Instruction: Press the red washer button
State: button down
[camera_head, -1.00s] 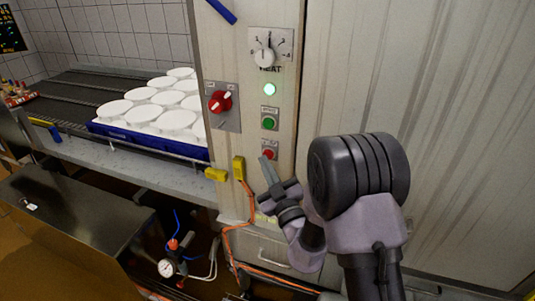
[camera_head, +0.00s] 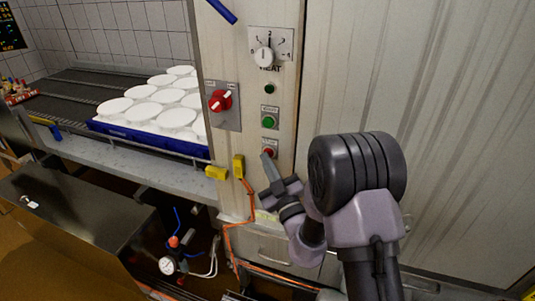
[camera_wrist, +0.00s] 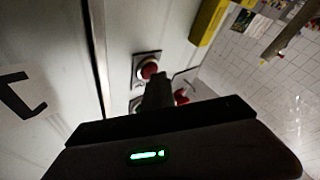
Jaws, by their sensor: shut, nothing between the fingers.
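The red button (camera_head: 269,153) sits on a small plate low on the pale control panel (camera_head: 232,150), below a green button (camera_head: 269,122). My gripper (camera_head: 266,160) is shut and empty. Its tip is at the red button in the head view and partly covers it; I cannot tell for certain whether it touches. In the wrist view the red button (camera_wrist: 149,69) shows just beyond the fingertips (camera_wrist: 158,84). A small lamp (camera_head: 269,89) above the green button is dark.
A red rotary switch (camera_head: 220,101) is left of the buttons, and a heat dial (camera_head: 264,56) is above. Yellow connectors (camera_head: 239,167) with an orange cable sit close left of my gripper. White moulds (camera_head: 175,117) in a blue tray (camera_head: 150,140) stand on the conveyor at left.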

dwell(0.5)
jog(key=shift+s+a, duration=0.25)
jog(key=shift+s, duration=0.55)
jog(key=s, duration=0.1)
jog(key=s+a, duration=0.1)
jog(key=s, duration=0.1)
jog(key=s+b, duration=0.1)
jog(key=shift+s+a, duration=0.35)
jog(key=shift+a, duration=0.05)
